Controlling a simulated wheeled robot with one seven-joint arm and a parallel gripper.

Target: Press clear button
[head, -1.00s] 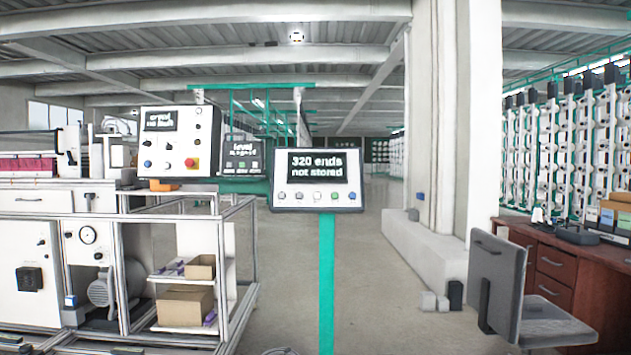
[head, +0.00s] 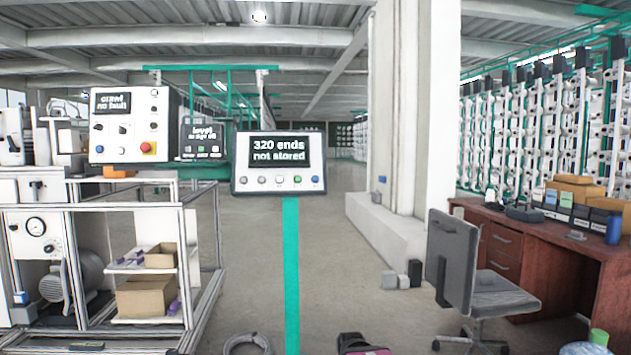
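A white control panel (head: 240,182) stands on a green post (head: 292,270) near the middle of the head view. Its dark screen (head: 279,152) reads "320 ends not stored". I cannot read any button labels, so which one is the clear button cannot be told. My gripper is not in view.
A machine panel (head: 160,123) with a red button stands at left, above a metal frame holding cardboard boxes (head: 146,297). A grey chair (head: 480,295) and brown desk (head: 570,255) stand at right. A coiled hose (head: 246,343) lies on the floor.

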